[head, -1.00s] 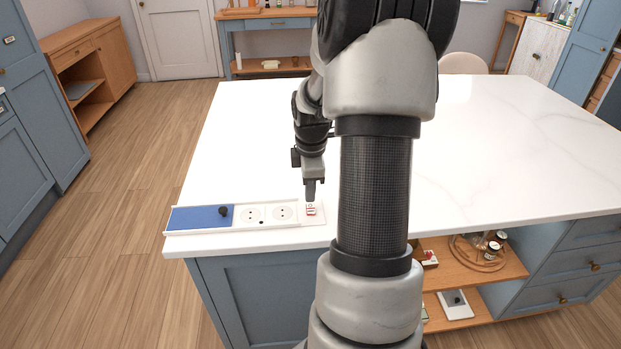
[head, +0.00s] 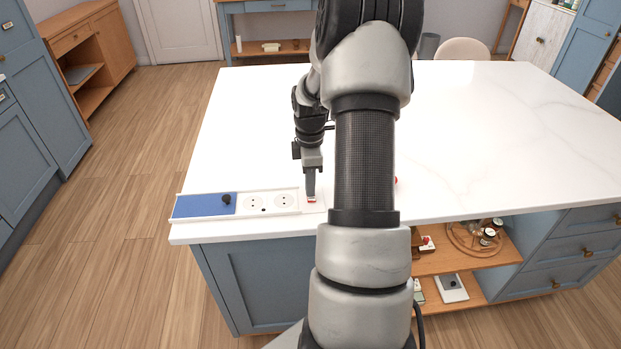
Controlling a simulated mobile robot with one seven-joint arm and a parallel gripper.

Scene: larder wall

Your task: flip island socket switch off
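The island's socket strip (head: 230,217) lies along the near left edge of the white countertop. It has a blue panel (head: 203,205) with a black knob and two round white sockets (head: 268,202). At its right end is a small red and white switch (head: 312,200). My gripper (head: 311,196) points down with its fingertips at the switch and covers part of it. I cannot tell whether they touch, which way the switch is set, or whether the fingers are open or shut.
The white island countertop (head: 480,140) is mostly clear. A small red thing (head: 396,181) peeks out from behind my arm, mostly hidden. Open wooden shelves (head: 455,262) under the island hold jars and small items. Wooden floor (head: 120,200) is free at the left.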

